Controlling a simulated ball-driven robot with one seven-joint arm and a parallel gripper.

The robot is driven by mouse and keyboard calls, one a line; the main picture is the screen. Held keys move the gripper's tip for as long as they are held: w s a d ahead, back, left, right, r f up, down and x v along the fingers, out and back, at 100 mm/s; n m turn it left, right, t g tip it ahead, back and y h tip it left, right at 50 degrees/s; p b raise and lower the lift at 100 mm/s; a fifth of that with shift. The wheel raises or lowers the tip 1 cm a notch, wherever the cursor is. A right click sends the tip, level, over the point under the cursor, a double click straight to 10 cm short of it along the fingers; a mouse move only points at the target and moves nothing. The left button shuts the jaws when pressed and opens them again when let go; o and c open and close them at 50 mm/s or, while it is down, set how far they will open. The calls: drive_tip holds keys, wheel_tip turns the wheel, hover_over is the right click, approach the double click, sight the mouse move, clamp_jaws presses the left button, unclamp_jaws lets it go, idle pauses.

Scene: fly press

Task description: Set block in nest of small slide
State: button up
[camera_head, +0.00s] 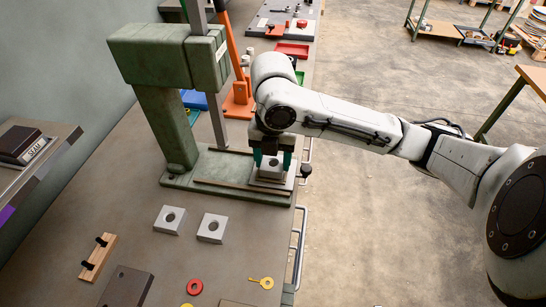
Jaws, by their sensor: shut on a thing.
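My gripper (273,158) points down at the right side of the green fly press (170,100), near the table's right edge. Its dark green fingers are shut on a light grey block (271,171) with a dark hole in its face. The block is at the small slide (266,184), a pale plate on the press base with a black knob (306,170) at its right end. The fingers hide part of the block and the nest, so I cannot tell whether the block is fully seated. Two similar blocks, one left (170,219) and one right (212,228), lie on the table in front.
A wooden piece with two black pegs (98,257), a dark plate (126,287), a red ring (195,287) and a yellow key-like tag (262,282) lie on the near table. An orange lever (237,80) and a red tray (292,50) stand behind the press.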

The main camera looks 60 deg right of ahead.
drive_tip(key=shift+f+b, duration=0.3)
drive_tip(key=shift+b, duration=0.15)
idle(0.9)
drive_tip(key=o, duration=1.3)
drive_tip(key=shift+c, duration=0.2)
wheel_tip(320, 180, up, 11)
drive_tip(key=p, duration=0.1)
